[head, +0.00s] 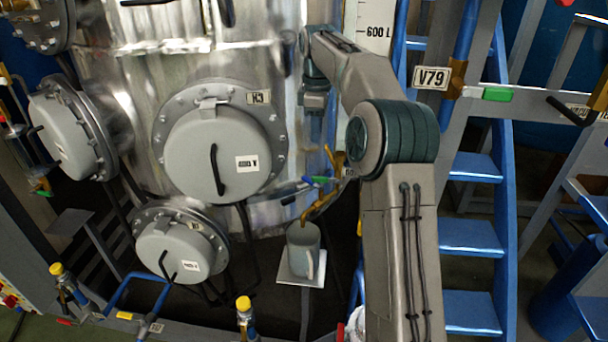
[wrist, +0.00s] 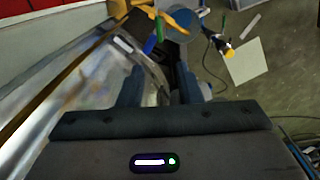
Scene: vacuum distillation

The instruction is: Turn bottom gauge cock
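The bottom gauge cock is a brass fitting with small green (head: 321,180) and blue (head: 308,181) handles, low beside the tank in the head view. In the wrist view brass parts (wrist: 172,14) and a green handle (wrist: 151,45) show at the top, beyond the fingertips. My gripper (wrist: 160,88) is open, its two dark fingers apart with nothing held between them. In the head view my gripper (head: 315,101) hangs above the cock, beside the tank wall and apart from the handles. Its fingertips are hard to make out there.
The steel tank (head: 270,75) with round hatches fills the left. A level scale (head: 368,25) and blue stairs (head: 472,236) are to the right. Yellow-capped valves (head: 244,304) stand in front.

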